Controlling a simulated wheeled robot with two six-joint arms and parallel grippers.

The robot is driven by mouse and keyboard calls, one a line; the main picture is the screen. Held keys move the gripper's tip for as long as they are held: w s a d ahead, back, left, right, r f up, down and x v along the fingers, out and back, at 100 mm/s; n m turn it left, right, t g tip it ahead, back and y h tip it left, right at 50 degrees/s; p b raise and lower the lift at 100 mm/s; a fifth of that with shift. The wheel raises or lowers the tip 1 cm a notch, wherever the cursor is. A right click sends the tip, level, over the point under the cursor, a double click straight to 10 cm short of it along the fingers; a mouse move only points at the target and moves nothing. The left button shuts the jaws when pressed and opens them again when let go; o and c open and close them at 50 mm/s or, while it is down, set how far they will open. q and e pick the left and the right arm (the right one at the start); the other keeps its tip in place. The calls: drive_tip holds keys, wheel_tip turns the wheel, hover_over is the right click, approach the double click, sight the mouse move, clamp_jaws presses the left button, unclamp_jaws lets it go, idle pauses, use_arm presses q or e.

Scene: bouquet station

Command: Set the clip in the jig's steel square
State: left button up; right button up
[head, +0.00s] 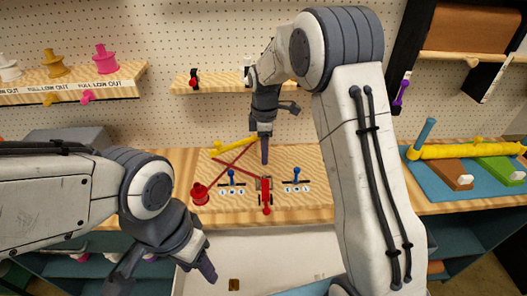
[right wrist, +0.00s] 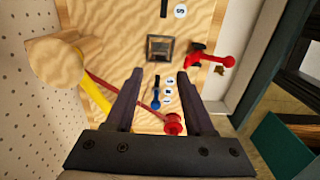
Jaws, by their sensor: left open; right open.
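The jig is a light wooden board (head: 225,178) on the bench with blue levers and a red toggle clamp (head: 266,196). The steel square is a dark open frame (right wrist: 160,48) in the right wrist view, beside the clamp's red handle (right wrist: 222,61). My right gripper (head: 265,153) points down over the back of the board. Its open fingers show empty in the right wrist view (right wrist: 162,86). My left gripper (head: 208,268) hangs open at the front left, apart from the board. A small brown piece (head: 234,284) lies on the white surface in front; I cannot tell whether it is the clip.
A blue mat (head: 440,187) with brown and green blocks is at the right. Shelves hang on the pegboard behind. The white surface (head: 270,250) is mostly clear.

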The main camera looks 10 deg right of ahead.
drive_tip(key=s+a+r+m, duration=0.2)
drive_tip(key=s+a+r, duration=0.25)
drive_tip(key=s, duration=0.35)
drive_tip(key=s+a+r+m, duration=0.2)
drive_tip(key=s+a+r, duration=0.1)
drive_tip(key=s+a, duration=0.4)
drive_tip(key=s+d+m+y, duration=0.1)
drive_tip(key=s+m, duration=0.3)
drive_tip(key=s, duration=1.3)
drive_tip(key=shift+s+f, duration=0.3)
drive_tip(key=shift+f, duration=0.1)
drive_tip(key=shift+a, duration=0.15)
